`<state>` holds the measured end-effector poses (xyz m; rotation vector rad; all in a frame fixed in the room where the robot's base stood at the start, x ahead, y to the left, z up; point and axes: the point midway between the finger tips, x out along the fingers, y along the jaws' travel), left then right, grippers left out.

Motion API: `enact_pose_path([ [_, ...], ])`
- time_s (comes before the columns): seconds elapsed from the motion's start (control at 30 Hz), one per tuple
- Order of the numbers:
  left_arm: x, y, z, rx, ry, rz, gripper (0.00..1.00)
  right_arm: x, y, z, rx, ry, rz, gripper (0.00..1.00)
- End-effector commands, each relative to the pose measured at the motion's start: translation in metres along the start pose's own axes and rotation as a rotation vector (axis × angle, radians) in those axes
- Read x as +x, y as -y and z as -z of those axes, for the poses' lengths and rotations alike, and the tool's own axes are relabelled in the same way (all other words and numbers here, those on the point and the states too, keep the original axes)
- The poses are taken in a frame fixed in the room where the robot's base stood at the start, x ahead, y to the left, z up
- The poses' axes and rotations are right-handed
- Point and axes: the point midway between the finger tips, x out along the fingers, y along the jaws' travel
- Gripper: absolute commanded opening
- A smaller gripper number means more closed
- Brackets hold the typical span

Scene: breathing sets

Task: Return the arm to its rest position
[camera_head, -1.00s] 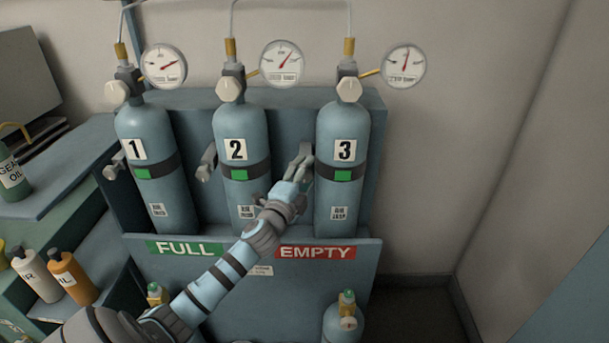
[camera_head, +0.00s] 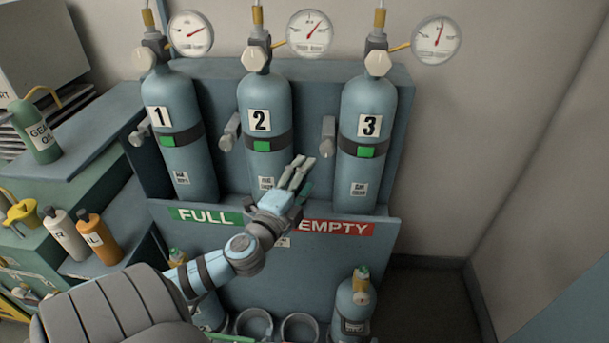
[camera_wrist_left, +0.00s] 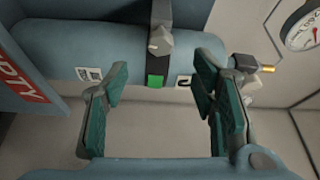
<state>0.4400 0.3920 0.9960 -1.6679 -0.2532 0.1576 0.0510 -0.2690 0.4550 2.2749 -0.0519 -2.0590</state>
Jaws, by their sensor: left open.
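My left gripper (camera_head: 298,172) is open and empty. In the head view it is in front of the rack, between cylinder 2 (camera_head: 264,95) and cylinder 3 (camera_head: 368,100), at the height of their lower parts. In the left wrist view the two green-padded fingers (camera_wrist_left: 160,108) are spread apart with nothing between them. Beyond them a blue cylinder (camera_wrist_left: 125,50) with a black strap and green tag shows sideways. My left arm (camera_head: 215,265) comes in from the lower left. The right gripper is not seen.
Cylinder 1 (camera_head: 180,100) stands at the rack's left. The rack's front panel (camera_head: 320,265) carries FULL and EMPTY signs. A smaller cylinder (camera_head: 354,305) stands low at right. Bottles (camera_head: 100,237) and a green oil can (camera_head: 38,130) sit on left shelves. Free floor lies right of the rack.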

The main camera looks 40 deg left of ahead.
Motion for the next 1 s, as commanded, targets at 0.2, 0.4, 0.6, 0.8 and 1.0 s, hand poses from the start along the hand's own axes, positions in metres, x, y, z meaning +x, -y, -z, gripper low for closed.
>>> enact_pose_path([
  [0.2, 0.001, 0.000, 0.000, 0.000, 0.000, 0.000, 0.52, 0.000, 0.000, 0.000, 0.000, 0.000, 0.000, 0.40],
  [0.4, 0.001, 0.000, 0.000, 0.000, -0.001, 0.000, 0.52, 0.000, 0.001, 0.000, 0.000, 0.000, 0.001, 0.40],
  [0.6, 0.004, -0.025, -0.005, -0.035, -0.016, -0.069, 0.52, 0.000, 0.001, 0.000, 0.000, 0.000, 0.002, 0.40],
  [0.8, -0.019, -0.181, -0.086, -0.217, 0.181, -0.403, 0.52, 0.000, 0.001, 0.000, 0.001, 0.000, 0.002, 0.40],
  [1.0, -0.146, -0.362, -0.141, -0.526, 0.520, -0.746, 0.52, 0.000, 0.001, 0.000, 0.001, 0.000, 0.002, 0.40],
])
